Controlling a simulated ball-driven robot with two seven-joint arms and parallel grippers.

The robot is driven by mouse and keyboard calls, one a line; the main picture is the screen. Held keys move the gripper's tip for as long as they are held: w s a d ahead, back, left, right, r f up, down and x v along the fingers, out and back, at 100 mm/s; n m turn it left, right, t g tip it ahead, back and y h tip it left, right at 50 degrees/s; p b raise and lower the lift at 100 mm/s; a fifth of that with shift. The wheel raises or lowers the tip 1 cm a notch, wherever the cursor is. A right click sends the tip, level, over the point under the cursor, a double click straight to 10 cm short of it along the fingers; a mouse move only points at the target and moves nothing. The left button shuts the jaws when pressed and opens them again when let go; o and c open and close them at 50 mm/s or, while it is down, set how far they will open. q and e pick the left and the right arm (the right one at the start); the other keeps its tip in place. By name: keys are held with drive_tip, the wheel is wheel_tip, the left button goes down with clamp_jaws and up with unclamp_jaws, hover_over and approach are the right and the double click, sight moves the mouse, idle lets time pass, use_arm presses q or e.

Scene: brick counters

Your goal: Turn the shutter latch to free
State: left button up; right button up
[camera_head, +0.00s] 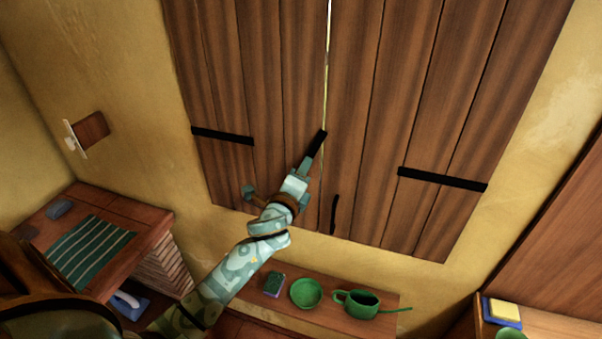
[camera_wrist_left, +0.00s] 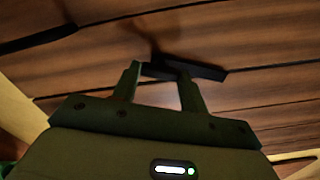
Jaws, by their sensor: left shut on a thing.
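The wooden shutters (camera_head: 390,90) fill the upper middle of the head view, with a thin bright gap between their two leaves. The shutter latch, a black bar (camera_head: 317,144), sits tilted, its upper end leaning right at the gap. My left gripper (camera_head: 306,167) reaches up from below and is shut on the latch, covering its lower part. In the left wrist view the latch (camera_wrist_left: 209,73) lies between the two fingers (camera_wrist_left: 160,72) and sticks out to the right. A short black upright piece (camera_head: 334,214) is lower on the right leaf. My right gripper is not in view.
Black hinge straps (camera_head: 442,179) cross the shutters. Below is a shelf (camera_head: 345,322) with a green sponge (camera_head: 274,285), a green bowl (camera_head: 306,293) and a green pot (camera_head: 358,304). A counter (camera_head: 130,213) with a striped cloth (camera_head: 88,248) stands at left.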

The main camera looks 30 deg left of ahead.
use_arm(q)
drive_tip(key=shift+n+p, duration=0.3)
drive_tip(key=shift+n, duration=1.9)
drive_tip(key=o, duration=1.4)
drive_tip(key=shift+a, duration=0.1)
drive_tip(key=b+v, duration=0.2)
drive_tip(key=v, duration=1.4)
drive_tip(key=shift+s+b, duration=0.2)
drive_tip(key=shift+b, duration=0.1)
drive_tip(key=shift+f+n, duration=0.1)
drive_tip(key=shift+n, duration=0.2)
